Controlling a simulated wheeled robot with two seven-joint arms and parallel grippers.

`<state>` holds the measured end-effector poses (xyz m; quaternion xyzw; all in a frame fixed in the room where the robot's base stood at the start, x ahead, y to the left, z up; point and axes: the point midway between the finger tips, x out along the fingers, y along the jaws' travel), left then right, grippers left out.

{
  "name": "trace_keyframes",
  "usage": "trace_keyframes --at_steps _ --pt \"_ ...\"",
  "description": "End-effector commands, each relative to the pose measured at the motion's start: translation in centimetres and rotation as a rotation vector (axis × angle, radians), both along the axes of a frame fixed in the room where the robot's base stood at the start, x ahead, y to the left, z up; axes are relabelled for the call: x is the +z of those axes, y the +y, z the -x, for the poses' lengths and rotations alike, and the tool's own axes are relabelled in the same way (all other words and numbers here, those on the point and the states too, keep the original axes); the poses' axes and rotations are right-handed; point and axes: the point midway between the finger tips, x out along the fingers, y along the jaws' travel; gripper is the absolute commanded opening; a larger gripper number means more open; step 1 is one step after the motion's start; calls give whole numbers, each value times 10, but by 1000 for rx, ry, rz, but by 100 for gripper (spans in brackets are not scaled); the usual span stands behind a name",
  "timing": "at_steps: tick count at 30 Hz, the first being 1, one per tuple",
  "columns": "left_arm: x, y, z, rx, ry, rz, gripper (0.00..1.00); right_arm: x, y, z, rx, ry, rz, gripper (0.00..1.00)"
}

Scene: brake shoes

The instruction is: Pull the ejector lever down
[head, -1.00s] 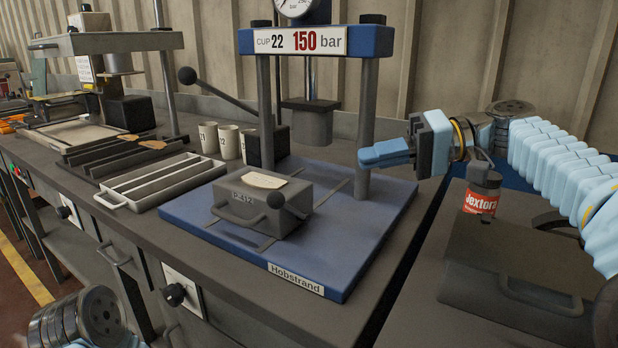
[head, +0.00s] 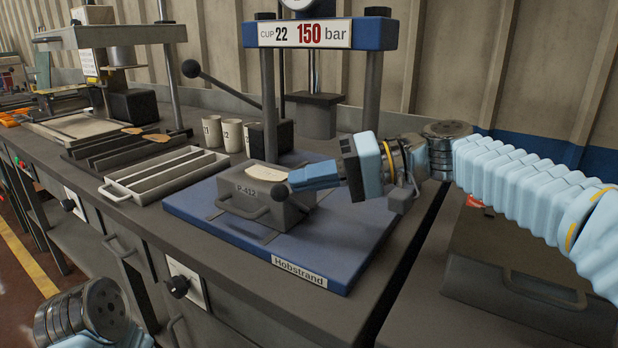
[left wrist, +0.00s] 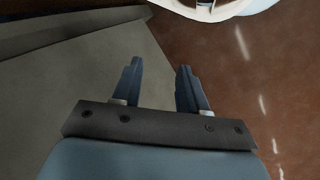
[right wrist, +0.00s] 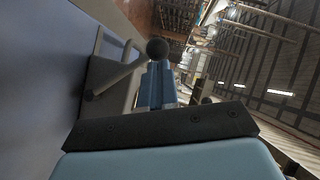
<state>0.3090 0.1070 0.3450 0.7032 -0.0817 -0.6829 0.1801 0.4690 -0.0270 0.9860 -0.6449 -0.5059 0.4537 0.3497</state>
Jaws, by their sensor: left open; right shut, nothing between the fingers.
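The grey mould block marked P-412 (head: 262,206) sits on the blue base plate of the press (head: 215,231). A lever with a dark ball knob (head: 281,193) shows at its right front; the ball also shows in the right wrist view (right wrist: 157,48), beyond the fingertips. My right gripper (head: 292,181) is shut and empty, its tips right by the ball and partly over the block's right side. I cannot tell whether they touch it. In the right wrist view its fingers (right wrist: 157,86) are together. My left gripper (left wrist: 158,82) is open and empty, away from the block.
The press has two posts and a blue crossbeam reading 150 bar (head: 320,33). A longer lever with a ball knob (head: 190,68) rises at its left. A grey slotted tray (head: 165,176) and cups (head: 232,135) stand left. A dark case (head: 530,290) lies right.

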Motion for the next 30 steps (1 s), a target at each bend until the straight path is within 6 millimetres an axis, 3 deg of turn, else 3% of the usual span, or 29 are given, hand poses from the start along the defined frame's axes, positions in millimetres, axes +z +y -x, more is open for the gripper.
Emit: trace_keyframes --at_steps 11,30 --pt "-7 0 0 1 0 0 43 -3 2 3 1 -35 23 0" --pt "-53 7 -2 16 -5 -12 43 -32 21 29 2 -383 276 0"
